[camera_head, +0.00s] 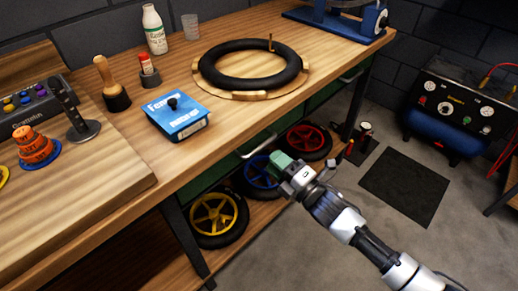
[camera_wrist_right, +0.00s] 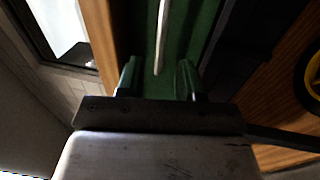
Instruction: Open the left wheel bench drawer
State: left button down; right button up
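The left wheel bench drawer (camera_head: 213,174) has a green front under the bench top and looks shut. Its pale bar handle (camera_head: 258,146) sticks out just left of my right gripper (camera_head: 282,161). In the right wrist view, my right gripper (camera_wrist_right: 158,78) is open, with its two green fingers apart. The handle (camera_wrist_right: 162,38) shows as a thin light bar between and beyond the fingers, in front of the green drawer front (camera_wrist_right: 197,30). I see no contact between fingers and handle. My left gripper is in neither view.
A second green drawer (camera_head: 322,93) with its own handle is further right. Yellow (camera_head: 217,216), blue (camera_head: 260,172) and red (camera_head: 306,140) wheels rest on the low shelf. A tyre (camera_head: 252,64) and a blue box (camera_head: 176,117) lie on the bench top (camera_head: 110,195).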

aim_at(259, 146)
jog(key=x, duration=0.6)
jog(key=shift+w+a, duration=0.15)
jog(key=shift+c, duration=0.2)
grip_shut()
